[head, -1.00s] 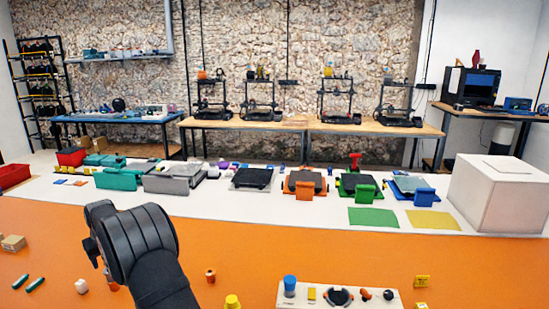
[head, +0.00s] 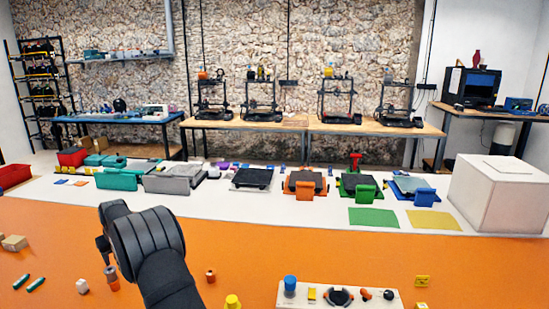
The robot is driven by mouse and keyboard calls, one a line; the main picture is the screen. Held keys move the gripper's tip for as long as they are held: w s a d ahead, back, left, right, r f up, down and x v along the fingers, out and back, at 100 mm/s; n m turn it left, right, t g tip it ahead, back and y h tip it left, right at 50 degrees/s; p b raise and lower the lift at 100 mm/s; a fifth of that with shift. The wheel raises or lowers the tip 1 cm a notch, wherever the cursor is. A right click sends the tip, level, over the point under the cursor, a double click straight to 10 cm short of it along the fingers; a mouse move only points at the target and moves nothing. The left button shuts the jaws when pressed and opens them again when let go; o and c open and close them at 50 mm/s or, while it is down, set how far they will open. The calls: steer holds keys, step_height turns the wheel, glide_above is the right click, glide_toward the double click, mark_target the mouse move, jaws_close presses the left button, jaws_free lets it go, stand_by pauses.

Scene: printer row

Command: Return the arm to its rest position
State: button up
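My black arm rises from the bottom of the head view at the left of centre, over the orange surface (head: 60,240).
An orange-and-grey piece (head: 111,277) shows just left of my arm. The white table (head: 300,213) bears several coloured stands. A white box (head: 499,195) stands far right.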

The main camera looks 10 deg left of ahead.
steer(key=w+d+r, duration=0.3)
steer(key=d+r, duration=0.2)
steer(key=d, duration=0.2)
steer(key=w+d+f, duration=0.3)
steer(key=d, duration=0.9)
steer(key=w+d+f, duration=0.2)
steer(key=d+f, duration=0.1)
steer(key=d, duration=0.9)
steer(key=a+f, duration=0.3)
steer(key=a, duration=0.2)
steer(key=shift+a, duration=0.3)
steer(key=shift+s, duration=0.1)
